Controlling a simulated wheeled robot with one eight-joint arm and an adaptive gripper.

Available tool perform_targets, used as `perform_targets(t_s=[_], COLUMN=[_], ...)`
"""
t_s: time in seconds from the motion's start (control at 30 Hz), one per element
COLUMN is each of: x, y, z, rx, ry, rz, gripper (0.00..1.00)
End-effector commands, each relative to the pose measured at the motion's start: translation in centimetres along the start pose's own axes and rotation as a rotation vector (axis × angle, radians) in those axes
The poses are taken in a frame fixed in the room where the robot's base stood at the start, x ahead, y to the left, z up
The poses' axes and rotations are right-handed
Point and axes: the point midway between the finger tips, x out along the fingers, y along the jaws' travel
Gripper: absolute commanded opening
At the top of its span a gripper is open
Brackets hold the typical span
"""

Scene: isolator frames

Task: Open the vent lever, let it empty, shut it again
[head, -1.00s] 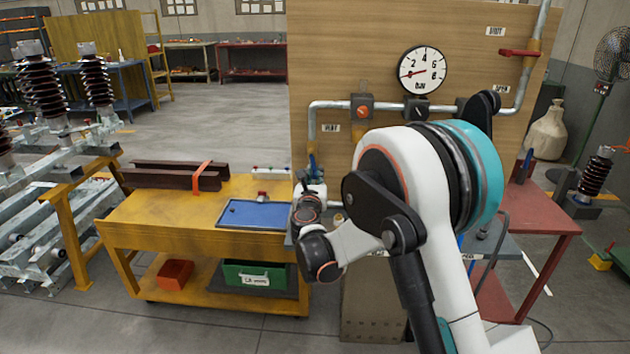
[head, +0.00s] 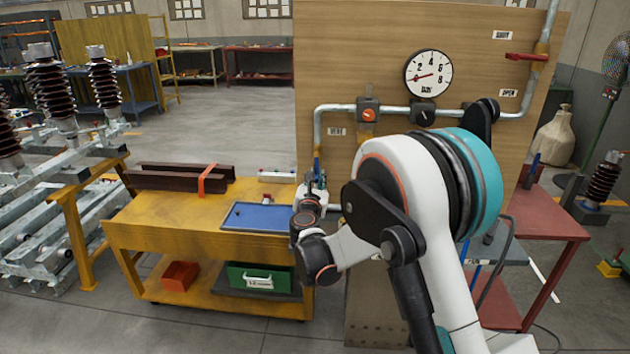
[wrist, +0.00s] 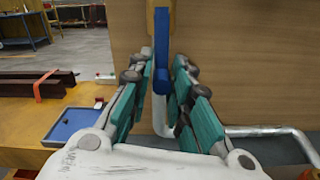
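The blue vent lever (wrist: 161,50) hangs straight down in the wrist view from a brass-coloured fitting at the top edge. My gripper (wrist: 167,75) is open, with teal-padded fingers on both sides of the lever and visible gaps between. In the head view my gripper (head: 315,184) is small and partly hidden at the board's left edge, below the VENT label (head: 337,132). The blue of the lever (head: 317,167) shows just above it. The round bar gauge (head: 428,73) has its red needle pointing left, low on the scale.
A yellow cart (head: 165,215) with a blue tray (head: 258,217) and dark beams (head: 185,178) stands left of the board. A red lever (head: 526,57) sits on the pipe at upper right. A grey pipe (wrist: 262,131) runs near the right finger in the wrist view.

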Motion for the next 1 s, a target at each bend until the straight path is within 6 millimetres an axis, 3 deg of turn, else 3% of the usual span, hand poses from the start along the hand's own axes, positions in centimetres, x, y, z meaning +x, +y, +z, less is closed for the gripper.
perform_targets(t_s=[0.07,0.47,0.57,1.0], x=[0.0,-0.4,-1.6,-9.9], y=[-0.3,0.1,0.1,0.0], z=[0.0,0.0,0.0,0.0], rx=[0.001,-0.003,-0.004,-0.003], ry=[-0.001,0.0,0.0,0.0], rz=[-0.004,0.002,0.003,0.001], gripper=[0.35,0.35,0.35,0.35])
